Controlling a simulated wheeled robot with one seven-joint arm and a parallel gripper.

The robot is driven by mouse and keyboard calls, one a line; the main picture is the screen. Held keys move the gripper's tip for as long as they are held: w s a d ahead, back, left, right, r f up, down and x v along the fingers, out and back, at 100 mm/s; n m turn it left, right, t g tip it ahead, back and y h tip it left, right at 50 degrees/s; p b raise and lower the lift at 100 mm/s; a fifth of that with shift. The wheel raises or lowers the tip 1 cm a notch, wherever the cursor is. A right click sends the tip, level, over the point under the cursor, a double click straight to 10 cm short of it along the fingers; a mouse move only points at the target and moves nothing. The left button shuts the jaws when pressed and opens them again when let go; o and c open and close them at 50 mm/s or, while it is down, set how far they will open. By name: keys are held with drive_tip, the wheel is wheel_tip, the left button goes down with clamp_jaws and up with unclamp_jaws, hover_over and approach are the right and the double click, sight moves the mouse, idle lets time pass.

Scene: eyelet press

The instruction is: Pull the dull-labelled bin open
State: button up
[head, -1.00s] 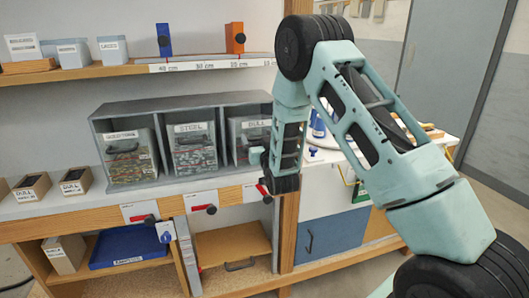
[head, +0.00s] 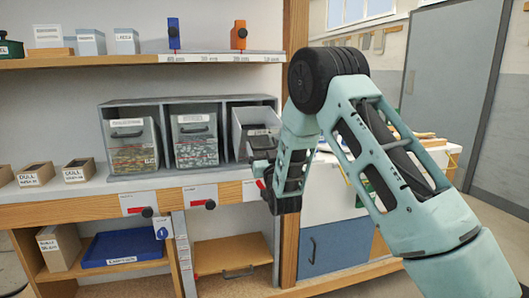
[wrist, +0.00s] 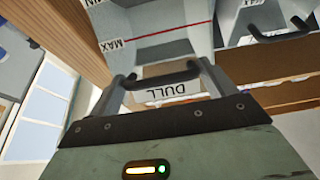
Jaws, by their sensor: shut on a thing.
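The dull-labelled bin (head: 254,117) is the right-hand one in a grey three-bin rack (head: 186,101). It stands tilted out at the front, and part of its pale inside shows. My gripper (head: 262,160) is at the bin's front, shut on its dark handle; the arm hides the lower front. In the wrist view, the DULL label (wrist: 167,91) appears upside down behind the handle (wrist: 162,81), which lies between my gripper's fingers (wrist: 168,77). A red MAX line (wrist: 160,34) shows on the bin's wall.
The two other bins, the left one (head: 128,130) and the middle one (head: 193,128), stand in the rack with small pieces inside. A wooden post (head: 292,235) stands close to my arm. Small DULL boxes (head: 35,175) sit at the left.

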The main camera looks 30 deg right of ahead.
drive_tip(key=shift+s+f, duration=0.15)
drive_tip(key=shift+f, duration=0.4)
drive_tip(key=o, duration=1.3)
drive_tip(key=shift+c, duration=0.2)
drive_tip(key=shift+r, duration=0.1)
drive_tip(key=b+v, duration=0.5)
drive_tip(key=v, duration=1.2)
drive_tip(key=shift+s, duration=0.25)
drive_tip(key=shift+a+r, duration=0.1)
drive_tip(key=shift+a, duration=0.1)
